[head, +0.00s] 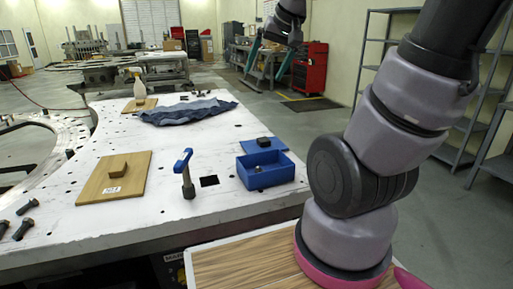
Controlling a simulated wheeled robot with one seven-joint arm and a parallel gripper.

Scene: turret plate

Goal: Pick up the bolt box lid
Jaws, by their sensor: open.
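The bolt box lid (277,147) is a flat blue plate with a dark block-shaped knob on top. It lies just behind the open blue bolt box (283,175); I cannot tell whether it rests partly on the box rim. A small metal part sits inside the box. My gripper (269,60) hangs at the upper middle of the head view, above and beyond the lid in the picture, with its two teal fingers spread apart and nothing between them. The upper arm between shoulder and wrist runs out of the frame.
On the white plate, a blue-handled tool (186,175) stands upright left of the box, near a dark square hole. A wooden board with a block (112,185) lies farther left, with loose bolts (22,222) beyond.

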